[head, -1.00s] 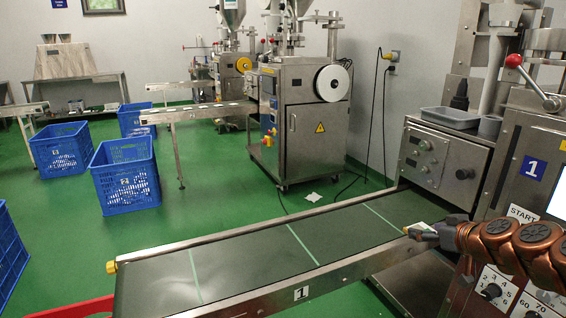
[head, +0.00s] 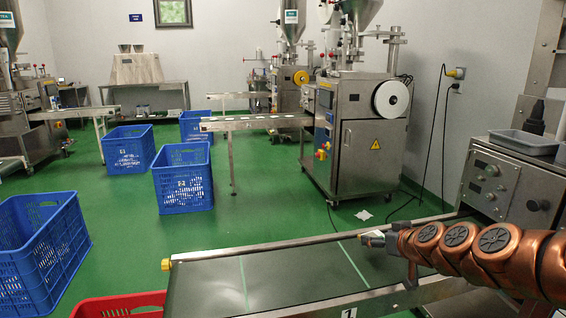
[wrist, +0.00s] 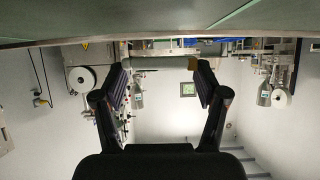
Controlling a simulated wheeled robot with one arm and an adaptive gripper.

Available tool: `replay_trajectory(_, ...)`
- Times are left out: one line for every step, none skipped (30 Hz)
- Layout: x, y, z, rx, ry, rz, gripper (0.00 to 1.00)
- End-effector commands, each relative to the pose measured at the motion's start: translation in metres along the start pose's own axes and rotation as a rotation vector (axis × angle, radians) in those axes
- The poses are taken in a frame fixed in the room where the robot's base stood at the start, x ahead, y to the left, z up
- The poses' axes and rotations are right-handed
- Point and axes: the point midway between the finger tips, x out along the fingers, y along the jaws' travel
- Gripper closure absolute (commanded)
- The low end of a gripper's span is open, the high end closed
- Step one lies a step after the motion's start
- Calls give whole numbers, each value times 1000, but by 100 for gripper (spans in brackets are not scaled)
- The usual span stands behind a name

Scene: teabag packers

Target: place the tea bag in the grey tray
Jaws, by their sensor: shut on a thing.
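My gripper (head: 372,239) is in the air over the conveyor belt, right of the belt's middle in the head view. The grey tray (head: 523,142) sits on the steel control box at the right, well away from my gripper. The inside of the tray is barely seen.
The conveyor belt (head: 205,285) has a raised steel rail. A red crate (head: 120,306) stands at its near left, and blue crates (head: 182,180) stand on the green floor. A white scrap (head: 364,215) lies on the floor. The steel control box (head: 505,190) is at right.

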Motion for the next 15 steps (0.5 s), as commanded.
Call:
replay_trajectory(7,-14,-3,-9,1,-12,36)
replay_trajectory(9,-20,-5,-12,2,-16,36)
replay_trajectory(13,-28,-6,-16,3,-23,36)
replay_trajectory(16,-34,-8,-20,3,-27,36)
replay_trajectory(18,-40,-9,-23,4,-32,36)
replay_trajectory(21,-47,-10,-28,5,-38,36)
replay_trajectory(24,-53,-12,-30,5,-43,36)
replay_trajectory(26,-58,-13,-32,7,-47,36)
replay_trajectory(28,-66,-14,-35,8,-52,36)
replay_trajectory(27,-67,-20,-34,9,-51,36)
replay_trajectory(24,-65,-26,-31,10,-46,36)
replay_trajectory(23,-64,-30,-29,10,-42,36)
replay_trajectory(22,-64,-33,-28,10,-40,36)
replay_trajectory(21,-64,-36,-28,10,-38,36)
replay_trajectory(20,-64,-40,-26,10,-35,36)
